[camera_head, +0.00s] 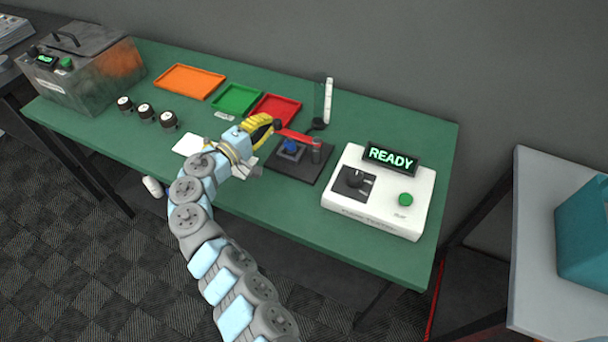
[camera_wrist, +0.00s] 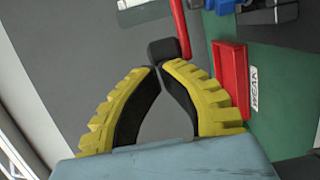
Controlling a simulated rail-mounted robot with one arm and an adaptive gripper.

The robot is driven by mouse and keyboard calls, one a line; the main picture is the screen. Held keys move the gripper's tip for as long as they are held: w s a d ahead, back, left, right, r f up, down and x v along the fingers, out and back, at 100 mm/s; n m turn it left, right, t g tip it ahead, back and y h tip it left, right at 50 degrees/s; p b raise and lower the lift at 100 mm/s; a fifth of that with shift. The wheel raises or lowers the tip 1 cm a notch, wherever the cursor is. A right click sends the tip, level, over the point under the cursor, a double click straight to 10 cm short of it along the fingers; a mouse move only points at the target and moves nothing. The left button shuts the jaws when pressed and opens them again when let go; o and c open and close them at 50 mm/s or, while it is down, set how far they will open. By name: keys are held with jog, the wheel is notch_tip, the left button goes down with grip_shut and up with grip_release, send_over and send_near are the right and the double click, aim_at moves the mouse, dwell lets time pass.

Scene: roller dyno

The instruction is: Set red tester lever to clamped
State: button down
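The red lever (camera_head: 295,135) belongs to a dark tester fixture (camera_head: 301,168) with a blue part, near the middle of the green table. It extends left from a grey post to a black knob (camera_head: 277,124). My gripper (camera_head: 270,121) has yellow ribbed fingers and is right by the knob. In the wrist view, the fingertips (camera_wrist: 160,68) are nearly together, with nothing seen between the fingers. The black knob (camera_wrist: 164,49) lies just beyond the tips, and the red lever (camera_wrist: 180,19) runs up from it. I cannot tell whether they touch.
A white box (camera_head: 378,190) with a READY display, dial and green button stands to the right. A red tray (camera_head: 275,107), green tray (camera_head: 237,97) and orange tray (camera_head: 188,81) lie behind my gripper. Several black-and-white knobs (camera_head: 146,111) stand left. A clear upright panel (camera_head: 322,100) stands behind the lever.

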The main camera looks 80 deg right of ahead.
jog(key=w+d+p+v, duration=0.1)
jog(key=w+v, duration=0.2)
jog(key=v, duration=1)
jog(key=shift+p, duration=0.3)
jog(key=shift+w+a, duration=0.1)
